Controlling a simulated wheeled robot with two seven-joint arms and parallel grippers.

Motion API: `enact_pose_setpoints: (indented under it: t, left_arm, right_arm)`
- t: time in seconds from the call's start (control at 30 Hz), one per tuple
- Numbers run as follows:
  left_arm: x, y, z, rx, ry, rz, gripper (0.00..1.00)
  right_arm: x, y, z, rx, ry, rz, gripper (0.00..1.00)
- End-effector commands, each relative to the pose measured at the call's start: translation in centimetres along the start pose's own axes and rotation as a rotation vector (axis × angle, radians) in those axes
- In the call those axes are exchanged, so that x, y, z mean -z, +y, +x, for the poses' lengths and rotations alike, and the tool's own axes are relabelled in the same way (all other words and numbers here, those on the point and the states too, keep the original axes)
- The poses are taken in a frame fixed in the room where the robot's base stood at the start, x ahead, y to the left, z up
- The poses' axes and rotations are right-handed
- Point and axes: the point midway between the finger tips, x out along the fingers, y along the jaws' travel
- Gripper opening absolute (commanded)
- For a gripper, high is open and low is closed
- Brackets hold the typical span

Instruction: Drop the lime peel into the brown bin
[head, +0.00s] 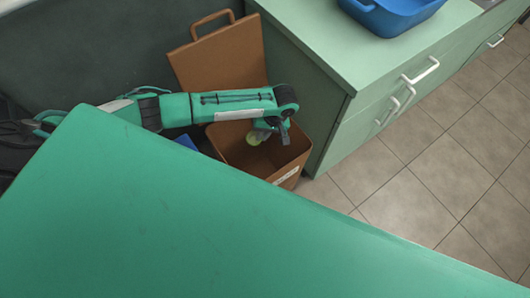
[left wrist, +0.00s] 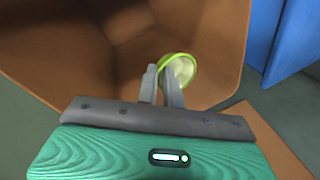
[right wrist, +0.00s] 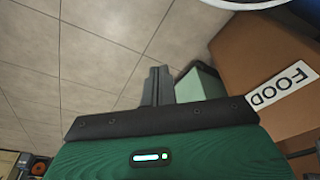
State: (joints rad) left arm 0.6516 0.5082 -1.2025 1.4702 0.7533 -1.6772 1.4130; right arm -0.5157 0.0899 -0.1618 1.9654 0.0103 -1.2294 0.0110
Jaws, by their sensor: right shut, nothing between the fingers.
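The lime peel (left wrist: 181,70) is a hollow green half with a pale inside. My left gripper (left wrist: 160,72) is shut on its rim, between the fingertips. In the head view the peel (head: 253,138) hangs at my left gripper (head: 270,128), over the open mouth of the brown bin (head: 289,173). The bin's inner walls fill much of the left wrist view (left wrist: 70,50); its brown lid (head: 220,60) stands raised behind. My right gripper (right wrist: 157,85) is shut and empty in the right wrist view, and out of sight in the head view.
A pale green cabinet (head: 330,50) with white handles stands right beside the bin, with a blue basin (head: 390,15) on top. A large green surface (head: 200,230) fills the foreground. A brown surface labelled FOOD (right wrist: 260,60) shows at right in the right wrist view. Tiled floor (head: 420,160) is clear.

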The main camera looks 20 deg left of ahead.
Motion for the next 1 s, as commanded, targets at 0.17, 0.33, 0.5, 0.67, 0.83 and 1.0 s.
enact_pose_setpoints:
  t: [0.17, 0.33, 0.5, 0.67, 0.83, 1.0]
  left_arm:
    - [0.0, 0.0, 0.0, 0.000, 0.000, 0.000, 0.30]
    - [0.0, 0.0, 0.0, 0.000, 0.000, 0.000, 0.30]
    - [0.0, 0.0, -1.0, -0.001, 0.000, 0.000, 0.30]
    - [0.0, 0.1, -3.9, -0.004, 0.001, 0.000, 0.30]
    - [0.0, 0.1, -8.0, -0.004, 0.001, 0.001, 0.30]
    - [0.0, 0.1, -11.3, -0.004, 0.001, 0.001, 0.30]
  right_arm:
    - [0.0, 0.0, 0.0, 0.000, 0.000, 0.000, 0.00]
    - [0.0, 0.0, 0.0, 0.000, 0.000, 0.000, 0.00]
    - [0.0, 0.0, -0.1, -0.001, 0.001, 0.000, 0.00]
    - [-0.5, 0.1, 0.5, -0.001, -0.008, 0.000, 0.00]
    - [-0.7, -0.1, 2.1, 0.000, -0.020, -0.002, 0.00]
    - [-1.3, 0.1, 3.4, -0.001, -0.026, -0.003, 0.00]
